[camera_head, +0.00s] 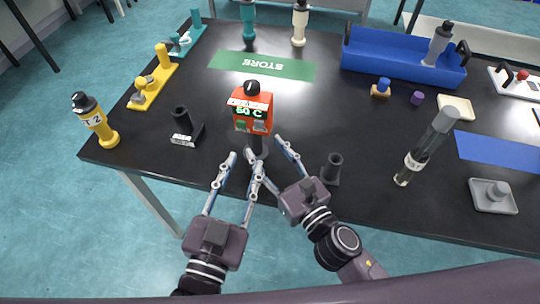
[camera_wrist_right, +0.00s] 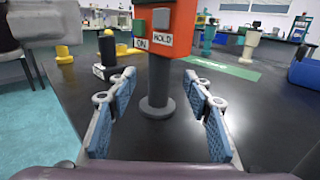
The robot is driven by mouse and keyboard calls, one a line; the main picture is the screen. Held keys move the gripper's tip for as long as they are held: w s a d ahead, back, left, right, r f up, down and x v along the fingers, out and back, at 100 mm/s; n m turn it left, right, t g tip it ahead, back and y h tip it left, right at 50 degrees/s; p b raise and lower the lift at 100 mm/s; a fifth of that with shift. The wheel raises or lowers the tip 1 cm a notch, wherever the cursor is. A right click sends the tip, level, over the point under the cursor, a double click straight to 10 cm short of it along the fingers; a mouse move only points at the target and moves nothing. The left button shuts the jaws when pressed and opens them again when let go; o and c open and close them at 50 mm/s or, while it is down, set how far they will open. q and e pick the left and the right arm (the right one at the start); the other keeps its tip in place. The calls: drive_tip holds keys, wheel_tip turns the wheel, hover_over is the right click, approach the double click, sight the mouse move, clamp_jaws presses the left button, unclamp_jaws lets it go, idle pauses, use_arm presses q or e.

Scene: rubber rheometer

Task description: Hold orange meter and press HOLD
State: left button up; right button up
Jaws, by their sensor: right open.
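The orange meter (camera_head: 252,109) stands upright on a dark post (camera_head: 258,146) with a round base, its display reading about 50 C. In the right wrist view the meter (camera_wrist_right: 186,35) shows an ON button (camera_wrist_right: 141,43) and a HOLD button (camera_wrist_right: 162,37). My right gripper (camera_head: 264,147) is open, its fingers on either side of the post (camera_wrist_right: 157,80), with visible gaps to it in the wrist view (camera_wrist_right: 159,75). My left gripper (camera_head: 245,160) is open and empty just in front of the post, below the meter, its right finger close to the right gripper's left finger.
A black holder (camera_head: 184,128) stands left of the meter and another dark holder (camera_head: 332,168) to the right. A clear tube (camera_head: 430,148) stands further right. The green STORE mat (camera_head: 262,66) lies behind, bare. A blue crate (camera_head: 385,62) is at the back right.

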sight(258, 140)
drive_tip(key=shift+x, duration=3.2)
drive_tip(key=shift+s, duration=0.1)
clamp_jaws()
use_arm(q)
clamp_jaws()
